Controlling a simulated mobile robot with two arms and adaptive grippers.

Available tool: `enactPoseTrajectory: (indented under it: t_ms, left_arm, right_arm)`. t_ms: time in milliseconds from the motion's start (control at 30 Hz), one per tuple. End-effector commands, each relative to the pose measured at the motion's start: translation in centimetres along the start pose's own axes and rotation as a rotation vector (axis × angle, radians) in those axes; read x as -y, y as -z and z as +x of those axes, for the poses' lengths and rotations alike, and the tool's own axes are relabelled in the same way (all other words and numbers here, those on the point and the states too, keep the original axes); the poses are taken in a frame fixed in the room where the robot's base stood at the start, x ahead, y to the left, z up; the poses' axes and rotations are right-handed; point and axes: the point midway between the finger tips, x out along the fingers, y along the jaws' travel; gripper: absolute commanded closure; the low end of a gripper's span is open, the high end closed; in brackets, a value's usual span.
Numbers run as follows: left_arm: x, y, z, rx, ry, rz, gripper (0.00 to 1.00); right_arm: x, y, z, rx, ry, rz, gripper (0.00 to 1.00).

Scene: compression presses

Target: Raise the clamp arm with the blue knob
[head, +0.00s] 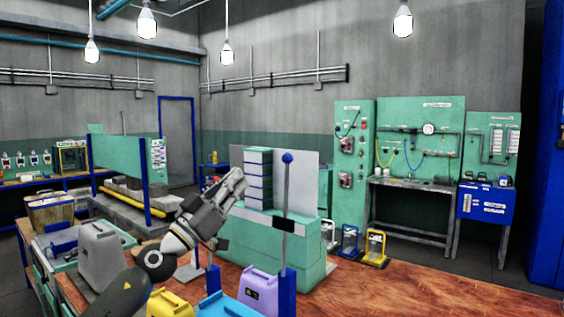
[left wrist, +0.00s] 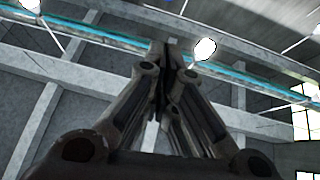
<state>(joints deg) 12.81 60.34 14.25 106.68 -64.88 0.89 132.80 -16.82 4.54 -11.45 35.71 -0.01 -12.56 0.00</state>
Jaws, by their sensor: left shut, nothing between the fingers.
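The blue knob (head: 287,157) sits on top of a thin grey clamp arm (head: 286,192). The arm stands upright above a blue post (head: 287,290), with a black piece partway down. My left gripper (head: 238,183) is left of the arm and a little lower than the knob, apart from it in the picture. It points up and to the right, and its fingers are closed together and empty. In the left wrist view the closed fingertips (left wrist: 164,52) point toward the ceiling; neither knob nor clamp arm shows there. My right gripper is not in view.
A green press block (head: 262,245) stands behind the clamp arm, with a stack of green-blue blocks (head: 258,180) on it. Purple (head: 259,290), yellow (head: 168,304) and grey (head: 100,255) cases stand nearby. The wooden tabletop (head: 430,295) is clear at right.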

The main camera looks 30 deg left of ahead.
Motion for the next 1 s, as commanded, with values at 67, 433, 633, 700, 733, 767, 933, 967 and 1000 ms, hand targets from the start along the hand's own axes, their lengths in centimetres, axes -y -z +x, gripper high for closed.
enactPoseTrajectory:
  t_ms: [67,433,633,700,733,767,933,967,1000]
  left_arm:
    - [0.0,0.3,0.8,-0.003,0.001,-0.003,1.0]
    - [0.0,0.4,4.9,-0.005,0.002,-0.003,1.0]
    - [0.0,0.4,7.3,-0.006,0.003,-0.004,1.0]
    - [0.1,0.2,8.1,-0.005,0.003,-0.005,1.0]
    - [0.1,0.2,8.4,-0.006,0.003,-0.005,1.0]
    - [0.1,0.3,8.8,-0.006,0.003,-0.004,1.0]
    - [0.1,-0.9,10.3,-0.006,0.004,-0.008,1.0]
    - [0.1,-1.2,10.5,-0.005,0.004,-0.007,1.0]
    - [0.0,-1.4,10.9,-0.005,0.003,-0.006,1.0]
  right_arm:
    - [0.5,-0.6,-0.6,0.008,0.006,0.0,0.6]
    - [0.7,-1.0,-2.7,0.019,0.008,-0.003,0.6]
    - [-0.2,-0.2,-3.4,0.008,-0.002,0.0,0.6]
    - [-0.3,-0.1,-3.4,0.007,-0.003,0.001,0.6]
    - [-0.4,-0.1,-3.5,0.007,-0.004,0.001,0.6]
    - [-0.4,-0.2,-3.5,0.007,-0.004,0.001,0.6]
    - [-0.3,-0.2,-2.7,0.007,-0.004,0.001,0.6]
    - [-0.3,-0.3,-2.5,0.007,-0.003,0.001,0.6]
    - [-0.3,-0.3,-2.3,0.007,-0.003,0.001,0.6]
